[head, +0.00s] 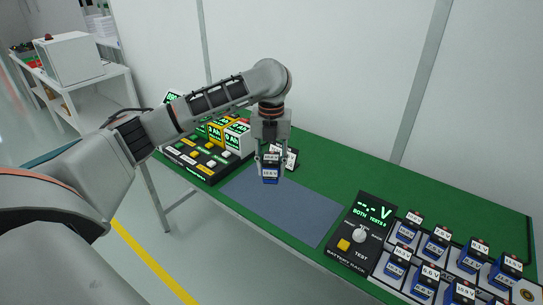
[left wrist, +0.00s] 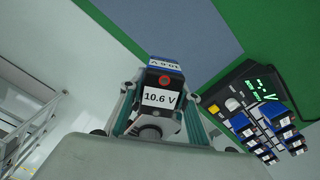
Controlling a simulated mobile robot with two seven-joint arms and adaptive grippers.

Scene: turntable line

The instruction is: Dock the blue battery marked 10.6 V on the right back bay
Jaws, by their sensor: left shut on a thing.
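The blue battery marked 10.6 V (head: 270,174) has a black top and white labels. My left gripper (head: 270,156) is shut on it, over the far-left part of the grey-blue mat (head: 298,212). In the left wrist view, the battery (left wrist: 160,97) sits between the fingers with its 10.6 V label readable. The battery rack (head: 347,255) stands at the right of the table, with several blue batteries in its bays. Which bay is the right back one, and whether it is empty, I cannot tell. My right gripper is out of view.
A black panel with buttons (head: 203,168) and coloured modules with green displays (head: 237,140) is left of the mat. The green table (head: 345,170) is clear along the back.

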